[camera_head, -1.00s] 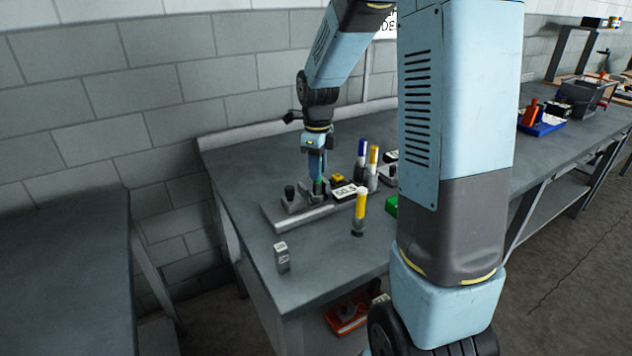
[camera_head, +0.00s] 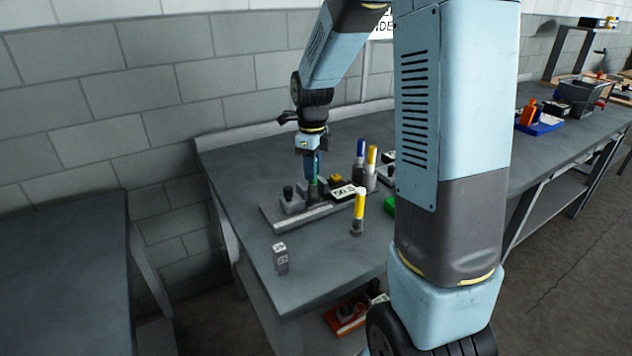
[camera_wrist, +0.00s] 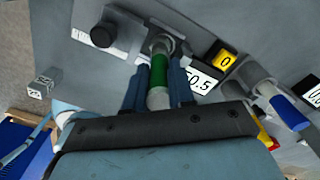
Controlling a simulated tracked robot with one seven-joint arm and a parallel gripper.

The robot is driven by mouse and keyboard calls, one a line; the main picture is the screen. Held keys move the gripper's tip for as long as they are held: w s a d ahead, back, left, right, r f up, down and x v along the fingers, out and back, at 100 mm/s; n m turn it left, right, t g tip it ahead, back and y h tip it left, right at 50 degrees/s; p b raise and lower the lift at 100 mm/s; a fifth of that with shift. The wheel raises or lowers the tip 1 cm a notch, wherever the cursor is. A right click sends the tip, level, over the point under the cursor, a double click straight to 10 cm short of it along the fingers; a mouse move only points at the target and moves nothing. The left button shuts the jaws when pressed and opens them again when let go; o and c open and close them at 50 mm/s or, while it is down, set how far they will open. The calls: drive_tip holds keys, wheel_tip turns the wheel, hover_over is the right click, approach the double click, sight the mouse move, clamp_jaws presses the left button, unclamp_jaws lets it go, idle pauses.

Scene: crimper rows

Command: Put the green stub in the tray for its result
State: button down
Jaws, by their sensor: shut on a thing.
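The green stub (camera_wrist: 158,68) is upright between the blue fingers of my gripper (camera_wrist: 161,72) in the wrist view. Its grey near end shows toward the palm. In the head view the green stub (camera_head: 315,168) shows at my fingertips (camera_head: 312,172), over the grey test fixture (camera_head: 310,213). Its far end lines up with a round grey holder on the fixture; I cannot tell whether it is clear of it. A green tray-like thing (camera_head: 390,206) is mostly hidden behind my arm.
A yellow-topped stub (camera_head: 358,211) stands in front of the fixture. Blue-topped (camera_head: 361,160) and yellow-topped (camera_head: 371,168) ones stand right. A small labelled block (camera_head: 281,258) is near the left edge. An orange tray (camera_head: 346,316) is below; a blue tray (camera_head: 540,127) is far right.

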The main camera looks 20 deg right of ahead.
drive_tip(key=shift+r, duration=0.1)
drive_tip(key=shift+r, duration=3.9)
